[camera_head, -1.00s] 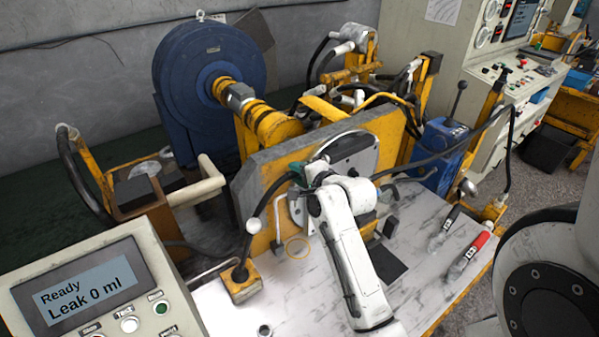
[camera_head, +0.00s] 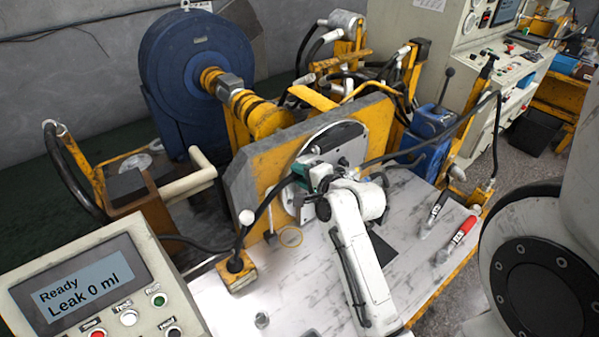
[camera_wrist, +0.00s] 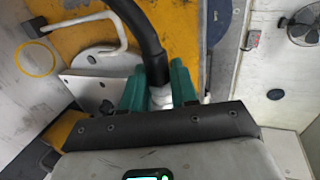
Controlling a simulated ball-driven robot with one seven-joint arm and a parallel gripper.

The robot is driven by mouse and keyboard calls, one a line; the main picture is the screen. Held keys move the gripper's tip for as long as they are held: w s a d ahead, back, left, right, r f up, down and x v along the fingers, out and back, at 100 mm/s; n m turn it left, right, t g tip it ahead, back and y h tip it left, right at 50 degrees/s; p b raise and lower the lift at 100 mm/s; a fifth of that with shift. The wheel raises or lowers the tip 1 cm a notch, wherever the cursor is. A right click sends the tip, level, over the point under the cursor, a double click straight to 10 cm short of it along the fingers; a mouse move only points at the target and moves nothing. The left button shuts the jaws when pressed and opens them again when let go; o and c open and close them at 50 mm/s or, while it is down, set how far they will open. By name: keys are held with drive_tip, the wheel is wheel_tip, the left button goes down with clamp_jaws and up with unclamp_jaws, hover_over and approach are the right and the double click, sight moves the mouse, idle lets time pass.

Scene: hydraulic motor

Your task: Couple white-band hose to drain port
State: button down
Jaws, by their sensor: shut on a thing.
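My gripper (camera_head: 303,172) is in front of the motor's round metal face plate (camera_head: 352,138). In the wrist view its teal fingers (camera_wrist: 160,88) are shut around the pale end fitting (camera_wrist: 162,97) of a black hose (camera_wrist: 135,30). The hose (camera_head: 262,212) also shows in the head view, curving up from the lower left to my gripper. Whether its pale end is the white band I cannot tell. The fitting's tip is hidden behind the dark edge of my gripper body. I cannot pick out the drain port, or tell whether the fitting touches anything.
A lever with a white knob (camera_head: 246,217) stands on a yellow block left of my gripper. A yellow ring (camera_head: 290,237) lies on the marbled bench. The tester (camera_head: 100,290) reads "Ready, Leak 0 ml".

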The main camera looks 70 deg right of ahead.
wheel_tip(320, 180, down, 16)
drive_tip(key=b, duration=0.9)
drive_tip(key=shift+f+b, duration=0.15)
drive_tip(key=shift+b, duration=0.2)
idle(0.7)
drive_tip(key=s+d+b, duration=0.1)
drive_tip(key=s+d, duration=0.3)
drive_tip(key=d, duration=0.2)
drive_tip(key=shift+d+b, duration=0.3)
drive_tip(key=shift+b, duration=0.05)
idle(0.6)
drive_tip(key=shift+s+d+p, duration=0.2)
drive_tip(key=shift+p, duration=0.2)
idle(0.9)
drive_tip(key=shift+s+d, duration=0.35)
drive_tip(key=shift+d, duration=0.25)
idle(0.6)
drive_tip(key=c, duration=0.8)
unclamp_jaws()
